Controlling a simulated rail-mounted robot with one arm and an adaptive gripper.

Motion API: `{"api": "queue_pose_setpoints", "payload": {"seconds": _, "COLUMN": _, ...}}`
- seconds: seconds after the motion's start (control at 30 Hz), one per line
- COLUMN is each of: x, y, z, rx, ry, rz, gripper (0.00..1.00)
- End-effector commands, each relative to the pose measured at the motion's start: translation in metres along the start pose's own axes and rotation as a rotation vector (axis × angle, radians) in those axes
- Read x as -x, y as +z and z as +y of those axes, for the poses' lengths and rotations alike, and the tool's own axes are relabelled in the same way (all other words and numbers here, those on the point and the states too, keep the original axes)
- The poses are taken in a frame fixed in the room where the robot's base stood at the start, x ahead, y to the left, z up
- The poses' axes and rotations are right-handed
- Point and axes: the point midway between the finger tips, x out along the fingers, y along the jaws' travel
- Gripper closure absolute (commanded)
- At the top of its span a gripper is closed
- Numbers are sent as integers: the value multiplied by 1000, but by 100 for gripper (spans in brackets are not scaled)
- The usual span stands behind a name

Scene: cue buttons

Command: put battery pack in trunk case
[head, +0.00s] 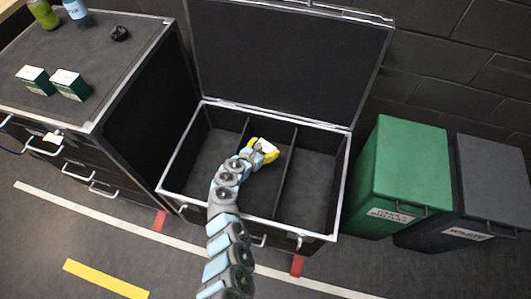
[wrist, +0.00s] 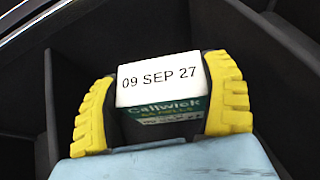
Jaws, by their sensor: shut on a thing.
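The trunk case (head: 314,182) stands open on the floor, its lid raised at the back and its dark inside split by dividers into three compartments. My gripper (head: 262,150), with yellow fingers, is over the middle compartment.
A dark drawer cabinet (head: 130,60) at left carries two green-and-white boxes (head: 70,85), a green can (head: 43,13), a blue bottle (head: 76,10) and a small black object (head: 120,33). A green bin (head: 405,165) and a grey bin (head: 492,180) stand right of the case.

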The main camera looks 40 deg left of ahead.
Motion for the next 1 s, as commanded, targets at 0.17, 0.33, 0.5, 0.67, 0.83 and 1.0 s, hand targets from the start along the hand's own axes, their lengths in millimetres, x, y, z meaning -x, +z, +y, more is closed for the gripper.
{"api": "queue_pose_setpoints", "payload": {"seconds": 0.17, "x": -4, "y": -2, "z": 2, "rx": -1, "ry": 0, "rz": -1, "gripper": 59}}
{"api": "queue_pose_setpoints", "payload": {"seconds": 0.33, "x": -16, "y": -19, "z": 2, "rx": 1, "ry": -4, "rz": 1, "gripper": 59}}
{"api": "queue_pose_setpoints", "payload": {"seconds": 0.5, "x": -22, "y": -32, "z": 2, "rx": 1, "ry": -2, "rz": 1, "gripper": 59}}
{"api": "queue_pose_setpoints", "payload": {"seconds": 0.67, "x": -22, "y": -30, "z": 2, "rx": 0, "ry": -1, "rz": 0, "gripper": 59}}
{"api": "queue_pose_setpoints", "payload": {"seconds": 0.83, "x": -22, "y": -32, "z": 2, "rx": -1, "ry": -1, "rz": 0, "gripper": 59}}
{"api": "queue_pose_setpoints", "payload": {"seconds": 1.0, "x": -24, "y": -36, "z": 2, "rx": -1, "ry": -1, "rz": 0, "gripper": 59}}
